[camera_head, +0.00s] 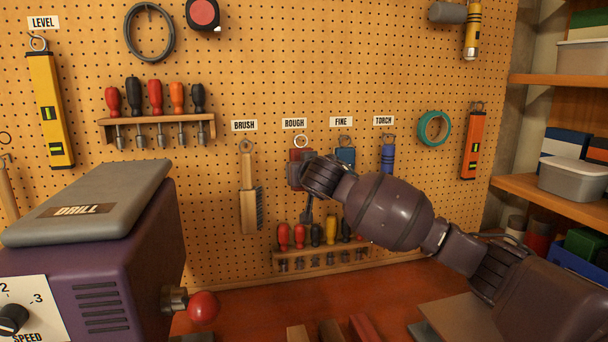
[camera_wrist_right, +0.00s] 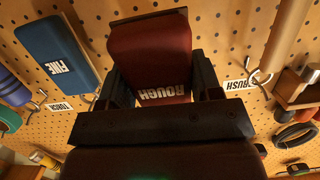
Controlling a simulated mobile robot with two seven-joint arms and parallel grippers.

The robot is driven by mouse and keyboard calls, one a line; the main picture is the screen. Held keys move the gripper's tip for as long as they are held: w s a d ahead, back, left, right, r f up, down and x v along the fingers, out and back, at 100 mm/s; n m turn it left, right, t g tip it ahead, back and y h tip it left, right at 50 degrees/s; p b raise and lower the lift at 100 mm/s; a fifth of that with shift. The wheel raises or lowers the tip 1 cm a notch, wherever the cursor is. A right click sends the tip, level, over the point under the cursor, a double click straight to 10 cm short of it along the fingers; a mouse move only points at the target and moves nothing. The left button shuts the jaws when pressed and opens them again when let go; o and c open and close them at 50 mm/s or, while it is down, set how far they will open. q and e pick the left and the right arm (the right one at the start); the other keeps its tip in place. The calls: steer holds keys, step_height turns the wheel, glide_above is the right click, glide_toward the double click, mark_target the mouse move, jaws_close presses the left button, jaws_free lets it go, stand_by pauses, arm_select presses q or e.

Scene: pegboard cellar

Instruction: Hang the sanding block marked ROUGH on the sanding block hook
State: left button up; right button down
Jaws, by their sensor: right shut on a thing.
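The dark red sanding block marked ROUGH (camera_wrist_right: 150,52) is between the fingers of my right gripper (camera_wrist_right: 160,80) in the right wrist view. In the head view the block (camera_head: 295,155) is at the pegboard under the ROUGH label (camera_head: 294,122), partly hidden by my right gripper (camera_head: 302,174), which is shut on it. A pale ring (camera_head: 301,141) shows at its top, below the label. I cannot tell whether the ring is around the sanding block hook or only in front of it. My left gripper is not in view.
The blue FINE block (camera_head: 345,157) hangs close on the right, and the brush (camera_head: 249,195) hangs on the left. A screwdriver rack (camera_head: 322,257) is below my right gripper. The purple drill machine (camera_head: 95,245) stands at the front left.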

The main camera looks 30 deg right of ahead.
steer(key=shift+b+x, duration=0.35)
steer(key=shift+x, duration=0.7)
steer(key=shift+w+d+f, duration=0.15)
steer(key=shift+w+f, duration=0.1)
steer(key=shift+w, duration=0.3)
steer(key=shift+c, duration=1.1)
jaws_free()
steer(key=v, duration=1)
steer(key=shift+s+b, duration=0.35)
steer(key=shift+s, duration=0.05)
